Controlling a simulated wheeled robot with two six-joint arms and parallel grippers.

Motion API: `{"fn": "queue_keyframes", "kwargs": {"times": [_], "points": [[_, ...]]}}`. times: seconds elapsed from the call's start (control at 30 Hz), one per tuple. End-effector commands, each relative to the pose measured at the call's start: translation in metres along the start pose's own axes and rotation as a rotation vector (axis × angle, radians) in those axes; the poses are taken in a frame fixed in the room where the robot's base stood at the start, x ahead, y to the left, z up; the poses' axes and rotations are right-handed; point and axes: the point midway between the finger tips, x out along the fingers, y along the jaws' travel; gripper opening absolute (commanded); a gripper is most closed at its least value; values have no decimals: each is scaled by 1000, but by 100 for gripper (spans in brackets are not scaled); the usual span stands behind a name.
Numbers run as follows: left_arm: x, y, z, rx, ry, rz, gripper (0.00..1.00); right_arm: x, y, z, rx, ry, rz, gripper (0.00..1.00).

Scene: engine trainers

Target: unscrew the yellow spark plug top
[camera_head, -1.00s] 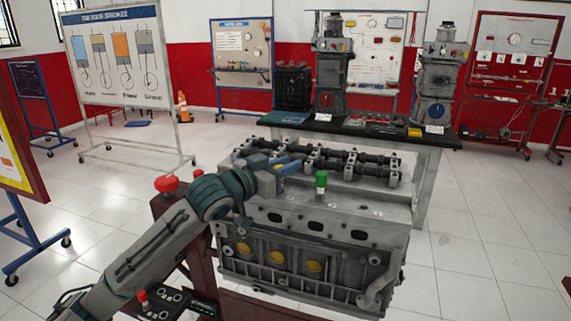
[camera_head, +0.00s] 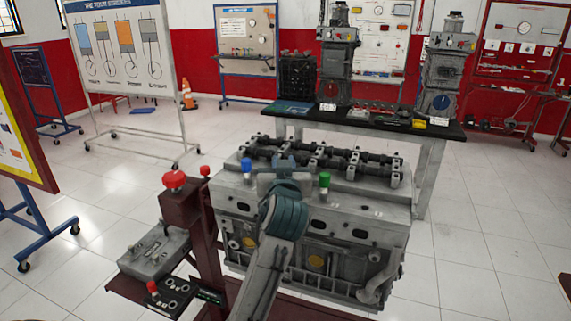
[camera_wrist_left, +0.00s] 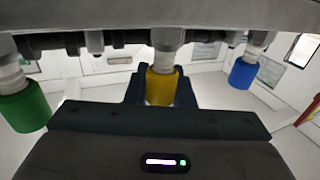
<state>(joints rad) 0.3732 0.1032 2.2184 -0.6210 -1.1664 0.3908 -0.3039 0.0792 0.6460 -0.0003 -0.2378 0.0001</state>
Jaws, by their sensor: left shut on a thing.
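The yellow spark plug top (camera_wrist_left: 161,88) stands between the two dark fingers of my left gripper (camera_wrist_left: 161,94) in the left wrist view. The gripper is shut on it, and the top still lines up with a pale metal stem at the engine. In the head view my left gripper (camera_head: 285,161) is over the engine block's near upper edge and hides the yellow top. A blue top (camera_head: 246,166) stands to its left and a green top (camera_head: 324,181) to its right. My right gripper is not in view.
The grey engine block (camera_head: 375,208) carries a row of shafts (camera_head: 350,160) just behind the gripper. A dark red stand with a red button (camera_head: 174,180) is at its left. A bench (camera_head: 380,124) with two engine models stands behind. Tiled floor is clear at the right.

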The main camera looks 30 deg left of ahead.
Motion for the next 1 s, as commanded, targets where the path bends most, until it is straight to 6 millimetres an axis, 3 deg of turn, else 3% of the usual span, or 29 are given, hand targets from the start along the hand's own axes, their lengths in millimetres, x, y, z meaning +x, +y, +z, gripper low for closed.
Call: {"fn": "queue_keyframes", "kwargs": {"times": [0.5,1.0], "points": [[0,-5,2,0,1,-305,0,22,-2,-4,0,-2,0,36],[-1,-7,0,2,1,-348,0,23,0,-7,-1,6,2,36]]}}
